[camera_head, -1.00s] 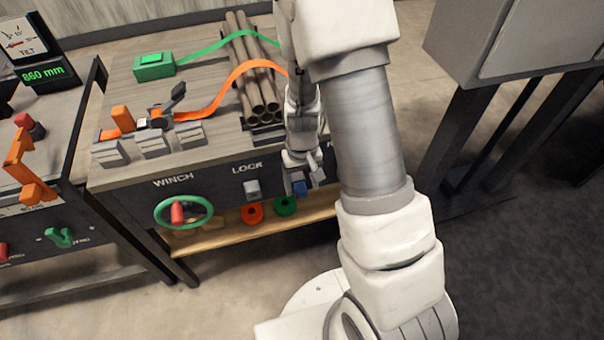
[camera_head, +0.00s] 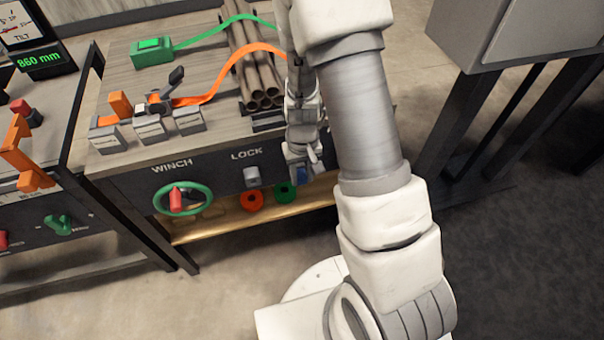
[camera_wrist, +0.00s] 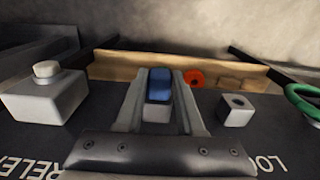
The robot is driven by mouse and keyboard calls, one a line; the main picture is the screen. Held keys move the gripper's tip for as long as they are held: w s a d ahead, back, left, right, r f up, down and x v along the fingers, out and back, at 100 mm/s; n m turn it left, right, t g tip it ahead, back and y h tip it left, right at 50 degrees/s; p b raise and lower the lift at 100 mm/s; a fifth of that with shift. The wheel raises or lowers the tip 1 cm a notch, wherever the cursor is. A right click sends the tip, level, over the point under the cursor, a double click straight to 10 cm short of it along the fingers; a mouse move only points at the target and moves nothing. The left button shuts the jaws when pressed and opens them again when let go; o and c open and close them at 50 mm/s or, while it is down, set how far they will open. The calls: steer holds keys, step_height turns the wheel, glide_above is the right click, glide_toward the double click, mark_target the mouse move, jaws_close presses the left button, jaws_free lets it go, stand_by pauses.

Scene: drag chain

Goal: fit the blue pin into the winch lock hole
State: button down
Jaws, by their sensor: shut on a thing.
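The blue pin (camera_wrist: 159,86) sits between the two fingers of my gripper (camera_wrist: 160,82) in the wrist view, with a grey block-like part (camera_wrist: 157,112) right at its near end. I cannot tell whether that part belongs to the pin or is a holder on the panel. In the head view, my gripper (camera_head: 303,170) is at the panel front, right of LOCK, and only a bit of blue shows. The winch lock block (camera_head: 251,176) is grey, under the LOCK label. Its dark square hole shows in the wrist view (camera_wrist: 237,103), beside my gripper and apart from the pin.
The green winch wheel (camera_head: 183,199) is left of the lock. A grey block with a round knob (camera_wrist: 46,72) stands on my gripper's other side. Pipes (camera_head: 257,75) lie on the bench top.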

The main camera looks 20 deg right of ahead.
steer(key=c, duration=1.1)
jaws_free()
jaws_close()
steer(key=shift+s, duration=0.15)
steer(key=shift+s, duration=0.9)
steer(key=shift+s, duration=0.1)
steer(key=shift+s+b, duration=0.3)
steer(key=shift+s, duration=0.55)
steer(key=shift+s, duration=0.1)
steer(key=shift+s+b, duration=0.5)
steer(key=shift+s, duration=2)
